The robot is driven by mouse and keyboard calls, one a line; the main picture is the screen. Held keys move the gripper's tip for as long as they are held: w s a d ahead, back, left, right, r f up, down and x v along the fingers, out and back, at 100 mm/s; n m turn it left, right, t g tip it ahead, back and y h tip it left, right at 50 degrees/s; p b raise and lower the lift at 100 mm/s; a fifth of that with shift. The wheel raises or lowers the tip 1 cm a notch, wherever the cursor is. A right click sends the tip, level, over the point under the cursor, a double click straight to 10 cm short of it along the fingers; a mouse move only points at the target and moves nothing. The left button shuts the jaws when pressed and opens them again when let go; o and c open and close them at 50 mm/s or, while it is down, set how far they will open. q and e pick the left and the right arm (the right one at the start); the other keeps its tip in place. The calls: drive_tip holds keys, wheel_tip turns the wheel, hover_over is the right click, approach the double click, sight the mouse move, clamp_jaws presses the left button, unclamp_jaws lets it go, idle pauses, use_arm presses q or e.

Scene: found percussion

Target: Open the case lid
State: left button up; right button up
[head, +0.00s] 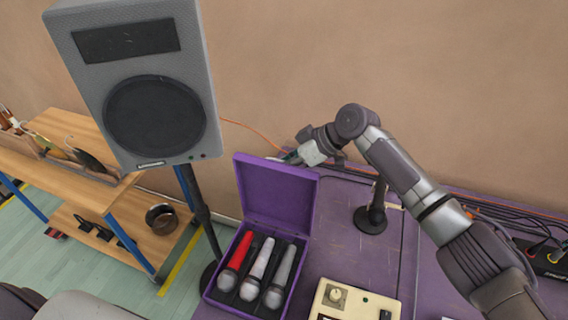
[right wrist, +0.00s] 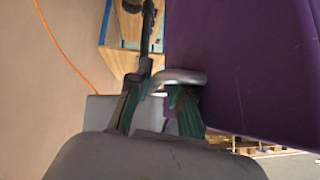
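The purple case (head: 210,297) stands at the left of the purple table. Its lid (head: 276,194) stands up, tilted back, so the case is open. A red microphone (head: 240,251), a white microphone (head: 261,259) and a grey microphone (head: 283,266) lie side by side inside. My right gripper (head: 292,157) is behind the lid's top edge, partly hidden by it. In the right wrist view its green fingers (right wrist: 157,100) are apart, beside the lid's purple outer face (right wrist: 250,75). A curved silver piece (right wrist: 180,77) lies at the fingertips; I cannot tell whether they touch it. My left gripper is not in view.
A grey speaker (head: 140,75) on a black stand rises left of the case. A cream box with a knob (head: 350,301) sits at the front right. A round black stand base (head: 370,219) is behind it. Cables (head: 505,222) lie along the wall. Wooden shelves (head: 65,188) stand at the left.

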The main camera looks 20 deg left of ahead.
drive_tip(key=s+v, duration=0.1)
drive_tip(key=v, duration=1.1)
drive_tip(key=shift+w, duration=0.5)
